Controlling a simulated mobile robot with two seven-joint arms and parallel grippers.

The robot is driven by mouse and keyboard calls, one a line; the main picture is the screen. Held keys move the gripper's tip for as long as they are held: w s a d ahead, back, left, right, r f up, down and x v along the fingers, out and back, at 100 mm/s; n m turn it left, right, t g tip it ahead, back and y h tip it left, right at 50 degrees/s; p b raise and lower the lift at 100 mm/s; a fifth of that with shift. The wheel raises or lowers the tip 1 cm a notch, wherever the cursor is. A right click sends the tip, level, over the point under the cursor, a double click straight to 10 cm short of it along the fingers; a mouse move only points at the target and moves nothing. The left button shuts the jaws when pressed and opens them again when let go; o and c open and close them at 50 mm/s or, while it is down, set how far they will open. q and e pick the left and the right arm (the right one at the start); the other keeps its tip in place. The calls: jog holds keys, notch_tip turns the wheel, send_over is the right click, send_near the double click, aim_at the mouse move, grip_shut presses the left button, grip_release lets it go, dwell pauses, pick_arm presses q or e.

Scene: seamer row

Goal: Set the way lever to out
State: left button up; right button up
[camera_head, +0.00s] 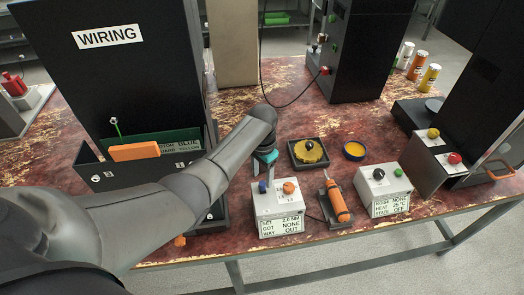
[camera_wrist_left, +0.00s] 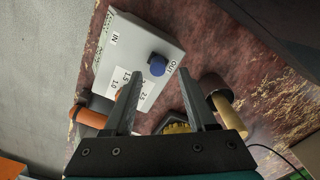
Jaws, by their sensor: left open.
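A white control box (camera_head: 278,208) stands on the bench with a blue knob (camera_head: 262,187) and an orange knob (camera_head: 288,188) on top. Its display (camera_head: 280,226) reads "SET 2.0 NM, GOT NONE, WAY OUT". In the left wrist view the box top is marked IN and OUT, and the blue knob (camera_wrist_left: 157,65) sits close to the OUT mark. My left gripper (camera_head: 265,168) is above the back of the box. In the wrist view its fingers (camera_wrist_left: 158,82) are apart, with the blue knob showing between and just beyond the tips. The orange knob is mostly hidden behind one finger. My right gripper is out of view.
An orange driver (camera_head: 336,203) lies in a holder right of the box. Another white box (camera_head: 382,188) stands further right. A black tray with a yellow disc (camera_head: 309,151) and a blue-rimmed dish (camera_head: 354,150) lie behind. The black WIRING panel (camera_head: 110,75) stands left.

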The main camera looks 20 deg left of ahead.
aim_at(262, 182)
pick_arm(q)
notch_tip(262, 182, up, 13)
jog(key=p, duration=0.2)
jog(key=shift+f+p, duration=0.2)
jog(key=shift+p, duration=0.1)
jog(key=shift+f, duration=0.1)
jog(key=s+d+f+t, duration=0.1)
jog(key=s+d+f, duration=0.15)
jog(key=s, duration=0.45)
jog(key=s+d+f+t, duration=0.1)
jog(key=s+d+f, duration=0.1)
jog(key=s+f, duration=0.3)
jog(key=s+r+n+t, duration=0.1)
jog(key=s+r, duration=0.2)
jog(key=s, duration=0.4)
jog(key=s+r+n+t, duration=0.1)
jog(key=s+r, duration=0.2)
jog(key=s, duration=0.4)
notch_tip(262, 182, down, 27)
jog(key=s+g+b, duration=0.2)
jog(key=b, duration=0.4)
jog(key=s+a+f+b, duration=0.1)
jog(key=s+f+b, duration=0.1)
jog(key=s+f, duration=0.5)
jog(key=s+a+f+g+b, duration=0.1)
jog(key=s+f+b, duration=0.2)
jog(key=s+f, duration=0.5)
notch_tip(262, 182, down, 6)
jog(key=shift+s+a+r, duration=0.15)
jog(key=shift+s+a, duration=0.1)
